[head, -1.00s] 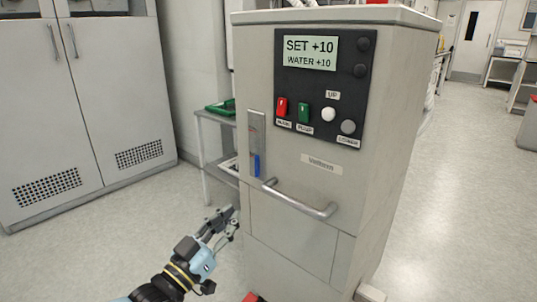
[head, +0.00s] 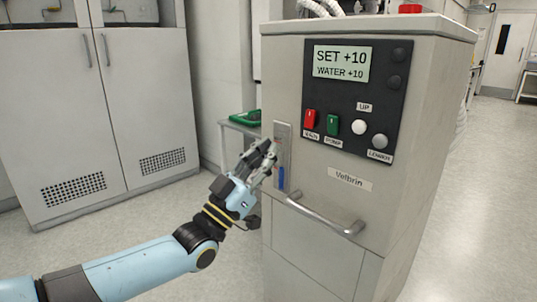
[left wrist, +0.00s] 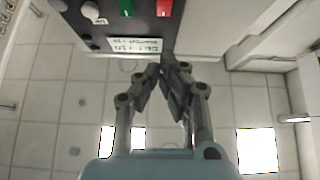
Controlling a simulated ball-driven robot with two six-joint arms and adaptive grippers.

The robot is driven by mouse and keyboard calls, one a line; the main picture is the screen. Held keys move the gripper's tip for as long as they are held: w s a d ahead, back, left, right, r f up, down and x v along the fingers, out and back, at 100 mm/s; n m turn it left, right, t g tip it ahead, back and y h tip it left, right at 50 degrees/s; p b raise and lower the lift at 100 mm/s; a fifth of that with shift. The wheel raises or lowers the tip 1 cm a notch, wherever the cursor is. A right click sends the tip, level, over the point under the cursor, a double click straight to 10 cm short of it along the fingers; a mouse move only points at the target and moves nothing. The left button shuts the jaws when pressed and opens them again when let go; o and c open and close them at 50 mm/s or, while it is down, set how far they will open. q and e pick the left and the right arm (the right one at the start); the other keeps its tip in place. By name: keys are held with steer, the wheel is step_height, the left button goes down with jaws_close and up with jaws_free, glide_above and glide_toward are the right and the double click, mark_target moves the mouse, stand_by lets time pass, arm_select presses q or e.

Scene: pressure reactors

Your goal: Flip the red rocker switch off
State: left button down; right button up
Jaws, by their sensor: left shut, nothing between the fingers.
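The red rocker switch (head: 310,119) sits at the lower left of the dark control panel, above a label that seems to read MAIN. It also shows at the top of the left wrist view (left wrist: 164,8). A green rocker switch (head: 332,125) is just right of it. My left gripper (head: 268,147) is shut and empty, to the left of and below the red switch and apart from it. In the left wrist view its fingertips (left wrist: 172,62) come together below the panel's picture. My right gripper is in neither view.
The panel (head: 352,95) has a display reading SET +10, WATER +10, and round UP (head: 358,127) and LOWER (head: 379,141) buttons. A bar handle (head: 325,216) juts out below. A green tray (head: 244,117) rests on a side table. Grey cabinets (head: 95,110) stand at left.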

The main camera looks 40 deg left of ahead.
mark_target(312, 111)
arm_select(q)
steer(key=w+r, duration=0.1)
steer(key=w, duration=0.2)
steer(key=w+r+b, duration=0.1)
steer(key=w, duration=0.2)
steer(key=w+r, duration=0.1)
steer(key=w, duration=0.2)
steer(key=shift+w+d, duration=0.1)
steer(key=shift+d, duration=0.25)
steer(key=shift+w+r, duration=0.1)
steer(key=shift+w, duration=0.1)
